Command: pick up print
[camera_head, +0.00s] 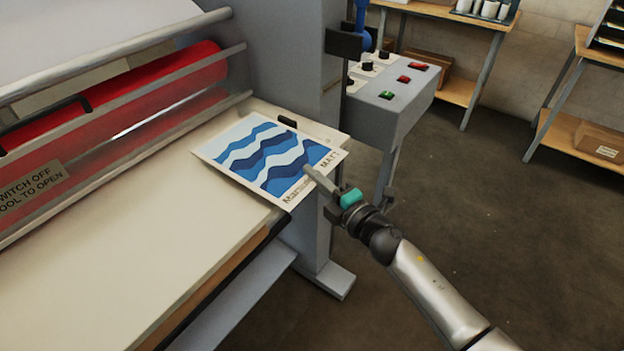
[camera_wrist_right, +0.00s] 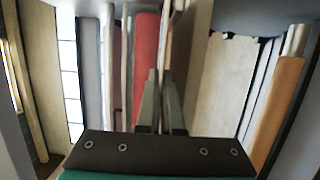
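The print (camera_head: 268,157) is a white sheet with blue wave bands and lettering along its near right edge. It is at the right end of the laminator's cream table (camera_head: 150,245), with its right side reaching past the table edge. I cannot tell whether it still touches the table. My right gripper (camera_head: 318,180) is at the print's right edge. In the right wrist view my gripper's fingers (camera_wrist_right: 162,100) are close together on a thin edge-on sheet, the print (camera_wrist_right: 162,60). My left gripper is not in view.
The red roller (camera_head: 160,75) and metal bars of the laminator stand behind the table. A grey control box (camera_head: 390,100) with red and green buttons is just beyond the print. Shelves (camera_head: 455,90) stand at the back right. The floor at right is open.

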